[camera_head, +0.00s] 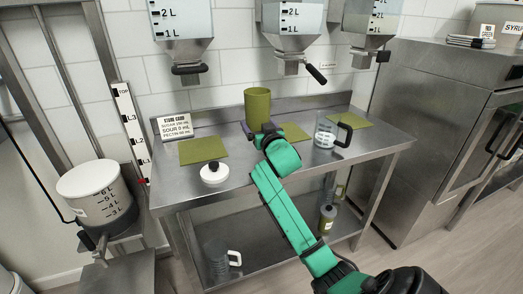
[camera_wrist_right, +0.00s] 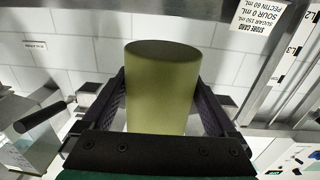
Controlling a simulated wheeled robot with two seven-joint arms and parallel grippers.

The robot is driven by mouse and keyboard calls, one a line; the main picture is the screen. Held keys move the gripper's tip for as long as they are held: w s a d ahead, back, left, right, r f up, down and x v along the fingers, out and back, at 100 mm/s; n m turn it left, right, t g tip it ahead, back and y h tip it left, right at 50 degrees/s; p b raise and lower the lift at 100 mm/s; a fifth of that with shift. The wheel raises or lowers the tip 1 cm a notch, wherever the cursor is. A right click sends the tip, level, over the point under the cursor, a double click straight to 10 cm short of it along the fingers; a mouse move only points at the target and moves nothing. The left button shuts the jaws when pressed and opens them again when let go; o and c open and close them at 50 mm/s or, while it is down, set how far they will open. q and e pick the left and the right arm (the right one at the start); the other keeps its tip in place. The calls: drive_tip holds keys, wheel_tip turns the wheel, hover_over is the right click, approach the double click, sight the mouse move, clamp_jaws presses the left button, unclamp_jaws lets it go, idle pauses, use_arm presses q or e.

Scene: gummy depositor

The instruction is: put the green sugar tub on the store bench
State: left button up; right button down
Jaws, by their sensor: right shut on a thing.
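The green sugar tub (camera_head: 257,108) is upright over the middle of the steel store bench (camera_head: 240,175), just left of the middle green mat (camera_head: 293,132). My right gripper (camera_head: 264,133) is shut on the tub. In the right wrist view the tub (camera_wrist_right: 160,95) fills the gap between the two dark fingers (camera_wrist_right: 160,110). The gripper hides the tub's lower end in the head view, so I cannot tell whether it touches the bench. My left gripper is not in view.
A white lid with a black knob (camera_head: 214,173), a store card (camera_head: 174,127) and a left green mat (camera_head: 203,150) are on the bench. A clear jug (camera_head: 325,134) stands right, beside another mat (camera_head: 349,120). Hoppers (camera_head: 293,35) hang above. A tall steel cabinet (camera_head: 430,130) stands right.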

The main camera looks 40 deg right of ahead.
wheel_tip(320, 180, down, 10)
drive_tip(key=shift+r+b, duration=0.15)
drive_tip(key=shift+b, duration=0.3)
unclamp_jaws()
drive_tip(key=shift+s, duration=0.1)
drive_tip(key=v, duration=1.1)
drive_tip(key=shift+s+a, duration=0.25)
drive_tip(key=shift+s, duration=0.1)
